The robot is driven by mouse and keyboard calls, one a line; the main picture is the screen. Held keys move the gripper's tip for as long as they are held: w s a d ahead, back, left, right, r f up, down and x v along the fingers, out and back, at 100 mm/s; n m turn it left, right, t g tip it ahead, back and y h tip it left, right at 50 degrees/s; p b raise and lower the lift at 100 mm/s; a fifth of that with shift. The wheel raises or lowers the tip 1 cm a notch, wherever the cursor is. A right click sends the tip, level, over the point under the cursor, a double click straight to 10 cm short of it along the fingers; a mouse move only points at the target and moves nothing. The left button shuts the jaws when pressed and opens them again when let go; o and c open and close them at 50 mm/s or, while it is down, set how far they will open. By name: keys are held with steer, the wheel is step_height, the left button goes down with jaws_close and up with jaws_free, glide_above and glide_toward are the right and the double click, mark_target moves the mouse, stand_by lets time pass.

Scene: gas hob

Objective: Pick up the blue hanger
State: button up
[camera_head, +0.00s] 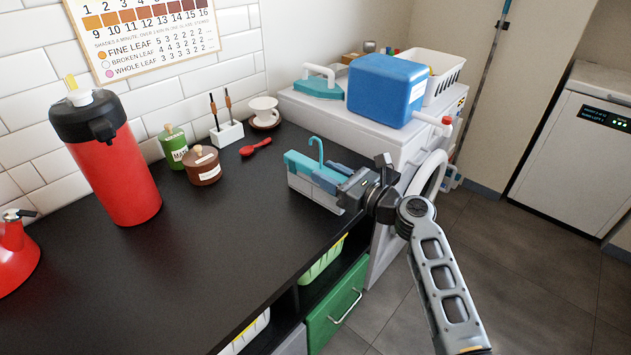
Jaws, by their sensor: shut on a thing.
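The blue hanger (301,164) is a teal bar with a thin hook rising from it. It shows at the right end of the black counter, in the middle of the picture. My gripper (332,177) comes in from the right and is shut on the hanger. The jaws and hand hide its right part. A pale grey, box-like shape (314,193) shows directly below the bar. I cannot tell whether it belongs to the hanger or whether the hanger touches it.
A white washing machine stands behind, bearing a blue box (385,90), a white basket (438,76) and a teal iron (319,88). A red spoon (256,147), brown pot (203,166), green tin (173,146) and red flask (116,172) stand leftward. The counter's front (200,270) is clear.

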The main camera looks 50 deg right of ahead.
steer(key=shift+c, duration=0.9)
steer(key=shift+r, duration=0.1)
steer(key=shift+r, duration=0.3)
step_height(320, 180, up, 4)
steer(key=shift+d+f+p, duration=0.1)
steer(key=shift+p, duration=0.4)
steer(key=s+d+r, duration=0.6)
steer(key=d, duration=0.3)
steer(key=shift+s+d+r, duration=0.2)
steer(key=shift+s, duration=0.15)
